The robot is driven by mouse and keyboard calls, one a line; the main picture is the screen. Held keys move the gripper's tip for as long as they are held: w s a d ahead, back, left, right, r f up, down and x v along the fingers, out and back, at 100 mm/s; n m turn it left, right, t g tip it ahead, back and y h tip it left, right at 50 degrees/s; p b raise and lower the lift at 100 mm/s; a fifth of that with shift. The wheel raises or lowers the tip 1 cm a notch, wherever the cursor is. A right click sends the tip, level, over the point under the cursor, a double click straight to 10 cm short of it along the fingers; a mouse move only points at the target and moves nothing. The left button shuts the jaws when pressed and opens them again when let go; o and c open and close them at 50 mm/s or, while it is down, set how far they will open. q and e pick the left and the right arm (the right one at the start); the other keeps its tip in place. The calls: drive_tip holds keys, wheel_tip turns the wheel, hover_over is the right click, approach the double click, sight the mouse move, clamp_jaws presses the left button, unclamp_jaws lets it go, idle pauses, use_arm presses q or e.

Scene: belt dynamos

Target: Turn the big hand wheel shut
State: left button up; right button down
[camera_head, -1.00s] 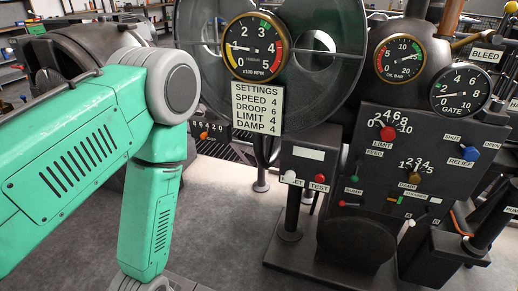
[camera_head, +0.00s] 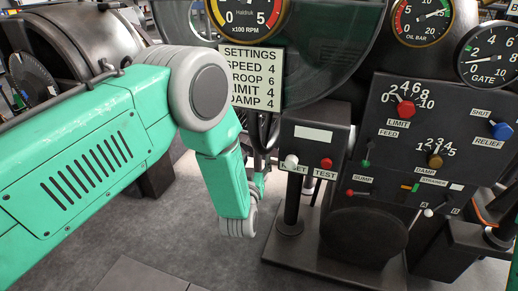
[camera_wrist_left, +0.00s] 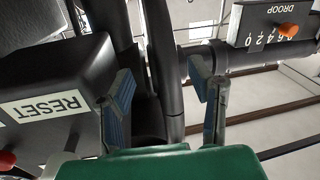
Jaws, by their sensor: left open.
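Dark curved bars (camera_wrist_left: 163,60) run between my left gripper's fingers in the left wrist view. They may be the rim of the big hand wheel, but I cannot tell for certain. In the head view dark upright bars (camera_head: 263,130) stand left of the RESET/TEST box (camera_head: 315,145). My left gripper (camera_wrist_left: 163,75) is open, with one blue-padded finger on each side of the bars; contact cannot be made out. In the head view its hand is mostly hidden behind my green forearm, close to the box's left side. My right gripper is out of view.
The RESET label (camera_wrist_left: 45,105) and its box lie close to the left finger in the wrist view. The DROOP plate (camera_wrist_left: 275,25) with an orange knob is at upper right. A control panel (camera_head: 385,150) stands on the right, a settings card (camera_head: 252,80) above.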

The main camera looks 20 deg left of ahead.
sight(256, 150)
use_arm(q)
drive_tip(key=w, duration=0.2)
drive_tip(key=w+a+b, duration=0.1)
drive_tip(key=w, duration=0.3)
drive_tip(key=shift+a+f+b, duration=0.2)
drive_tip(key=shift+a+b, duration=0.1)
drive_tip(key=shift+a, duration=0.1)
drive_tip(key=shift+w+d+r, duration=0.1)
drive_tip(key=shift+w, duration=0.5)
drive_tip(key=shift+d, duration=0.15)
